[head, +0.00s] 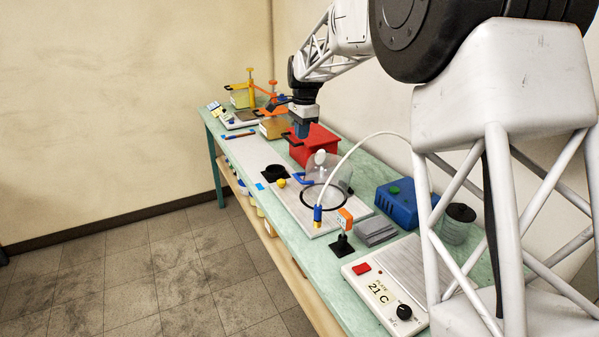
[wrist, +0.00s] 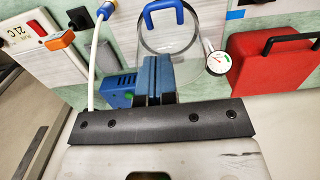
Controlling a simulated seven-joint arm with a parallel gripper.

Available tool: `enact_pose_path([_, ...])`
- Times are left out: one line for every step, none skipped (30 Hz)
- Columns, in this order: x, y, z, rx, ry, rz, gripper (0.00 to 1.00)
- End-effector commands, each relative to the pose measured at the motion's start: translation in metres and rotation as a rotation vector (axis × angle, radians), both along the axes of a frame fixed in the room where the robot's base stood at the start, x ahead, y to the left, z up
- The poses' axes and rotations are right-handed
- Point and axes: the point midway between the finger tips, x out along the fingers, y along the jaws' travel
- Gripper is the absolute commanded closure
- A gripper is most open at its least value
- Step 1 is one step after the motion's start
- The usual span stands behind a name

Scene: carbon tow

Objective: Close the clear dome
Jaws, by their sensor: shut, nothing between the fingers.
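The clear dome (head: 340,174) stands tilted up on its edge, open, at the back of the black ring (head: 323,206) on the pale base plate. Its blue handle (head: 299,179) sticks out to the left, and a white round gauge (head: 320,157) sits near its top. In the wrist view the dome's rim (wrist: 143,45) is a clear circle, with the handle (wrist: 163,10) at the top and the gauge (wrist: 217,62) at right. My gripper (head: 302,132) is shut and empty, above the bench in front of the red box, apart from the handle. Its blue fingertips (wrist: 157,62) overlap the dome's circle in the wrist view.
The red box (head: 315,146) stands behind the dome. A white hose (head: 350,145) arches over the plate to a blue-and-yellow fitting (head: 318,214). A blue case (head: 397,205), an orange-topped stand (head: 345,222) and a hot plate (head: 385,290) stand nearer.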

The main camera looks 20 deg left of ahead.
Motion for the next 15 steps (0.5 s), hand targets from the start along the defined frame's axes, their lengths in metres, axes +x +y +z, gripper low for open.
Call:
enact_pose_path([0.0000, 0.0000, 0.0001, 0.000, 0.000, 0.000, 1.00])
enact_pose_path([-0.0001, -0.0001, 0.0002, 0.000, 0.000, 0.000, 1.00])
enact_pose_path([-0.0001, -0.0001, 0.0001, 0.000, 0.000, 0.000, 1.00])
enact_pose_path([-0.0001, -0.0001, 0.0001, 0.000, 0.000, 0.000, 1.00])
enact_pose_path([-0.0001, -0.0002, 0.0002, 0.000, 0.000, 0.000, 1.00])
enact_pose_path([-0.0001, -0.0002, 0.0002, 0.000, 0.000, 0.001, 1.00])
enact_pose_path([-0.0001, -0.0001, 0.0001, 0.000, 0.000, 0.001, 1.00])
enact_pose_path([-0.0002, -0.0002, -0.0001, 0.000, 0.000, 0.001, 1.00])
enact_pose_path([-0.0002, -0.0002, -0.0005, 0.000, 0.000, 0.001, 1.00])
enact_pose_path([-0.0002, -0.0002, -0.0009, 0.000, 0.000, 0.001, 1.00])
enact_pose_path([-0.0002, -0.0002, -0.0017, 0.000, 0.000, 0.001, 1.00])
enact_pose_path([-0.0002, -0.0002, -0.0028, 0.000, 0.000, 0.001, 1.00])
enact_pose_path([-0.0003, -0.0001, -0.0041, 0.000, 0.000, 0.001, 1.00])
enact_pose_path([-0.0003, 0.0000, -0.0055, 0.000, 0.000, 0.001, 1.00])
enact_pose_path([-0.0004, 0.0002, -0.0079, -0.001, 0.001, 0.001, 1.00])
